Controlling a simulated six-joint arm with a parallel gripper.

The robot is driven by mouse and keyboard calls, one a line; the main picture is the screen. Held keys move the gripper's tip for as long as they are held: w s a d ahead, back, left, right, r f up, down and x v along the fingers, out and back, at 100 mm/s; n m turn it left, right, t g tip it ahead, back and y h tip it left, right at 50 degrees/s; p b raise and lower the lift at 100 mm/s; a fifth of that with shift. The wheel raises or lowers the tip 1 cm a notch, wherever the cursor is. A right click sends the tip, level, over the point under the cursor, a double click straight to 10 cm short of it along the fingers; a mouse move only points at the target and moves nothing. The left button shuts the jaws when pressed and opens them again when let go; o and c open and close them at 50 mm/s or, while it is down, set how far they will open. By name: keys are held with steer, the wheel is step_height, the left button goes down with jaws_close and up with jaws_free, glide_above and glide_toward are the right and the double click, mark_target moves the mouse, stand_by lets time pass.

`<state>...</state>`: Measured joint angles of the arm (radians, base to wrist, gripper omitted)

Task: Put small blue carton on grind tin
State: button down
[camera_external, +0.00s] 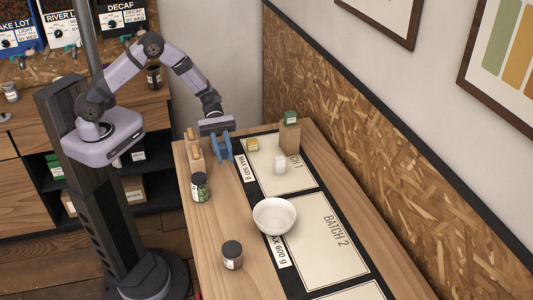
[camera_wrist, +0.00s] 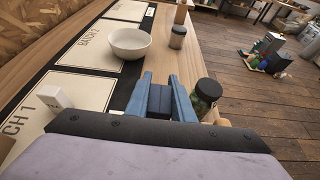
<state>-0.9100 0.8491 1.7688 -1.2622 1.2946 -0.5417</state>
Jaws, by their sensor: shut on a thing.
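My gripper (camera_external: 222,150) points down over the far part of the table, by the black strip of the mat. In the wrist view its blue fingers (camera_wrist: 160,78) are shut on the small blue carton (camera_wrist: 159,98), a dark blue block between them. In the external view the carton is mostly hidden by the fingers, and I cannot tell its height above the table. The grind tin (camera_external: 232,257), a dark grey cylinder with a pale label, stands upright at the near left of the table, apart from my gripper. It also shows in the wrist view (camera_wrist: 178,38).
A white bowl (camera_external: 273,217) stands on the mat between my gripper and the tin. A dark-lidded jar (camera_external: 201,188) is at the left edge. A white carton (camera_external: 280,166), yellow box (camera_external: 252,144), brown bag (camera_external: 289,140) and wooden object (camera_external: 194,150) stand nearby.

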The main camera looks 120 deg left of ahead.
steer(key=shift+r, duration=0.3)
